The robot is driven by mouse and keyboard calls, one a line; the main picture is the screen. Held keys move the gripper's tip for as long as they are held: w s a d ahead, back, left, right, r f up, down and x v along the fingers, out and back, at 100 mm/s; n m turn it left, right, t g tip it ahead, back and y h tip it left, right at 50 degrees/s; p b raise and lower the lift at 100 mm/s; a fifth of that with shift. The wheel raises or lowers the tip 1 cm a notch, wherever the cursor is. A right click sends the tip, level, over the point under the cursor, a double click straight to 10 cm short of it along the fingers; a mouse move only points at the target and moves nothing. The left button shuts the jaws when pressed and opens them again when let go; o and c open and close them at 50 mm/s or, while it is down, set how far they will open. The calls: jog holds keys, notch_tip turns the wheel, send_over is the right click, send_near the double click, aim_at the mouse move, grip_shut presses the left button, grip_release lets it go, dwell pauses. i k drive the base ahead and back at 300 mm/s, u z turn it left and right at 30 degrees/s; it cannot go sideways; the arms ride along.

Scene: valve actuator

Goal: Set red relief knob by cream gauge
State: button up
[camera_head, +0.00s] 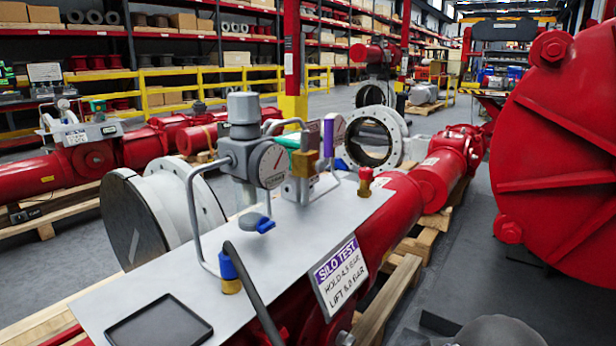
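The red relief knob (365,174) sits on a brass fitting at the right end of the grey panel plate (180,262). A pale round gauge (272,165) with a dark needle faces the front on the grey regulator (243,118); its reading is too small to tell. A second pale gauge (338,128) is partly hidden behind a purple lever (328,138). I cannot tell for certain which gauge is the cream one. A sign (342,275) on the plate's front edge reads "SILO TEST", "HOLD 4.5 BAR" and "LIFT 6.0 BAR", its digits small. My gripper is not in view.
A black tray (160,325) lies on the plate's near end. A bent grey pipe (192,215) ends at a blue-collared brass fitting (229,275). A dark bar (252,295) rises in front of the plate. A big red flanged body (560,150) fills the right side.

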aim_at(366, 175)
jog(key=u, duration=1.35)
jog(key=k, duration=0.45)
jog(key=z, duration=1.05)
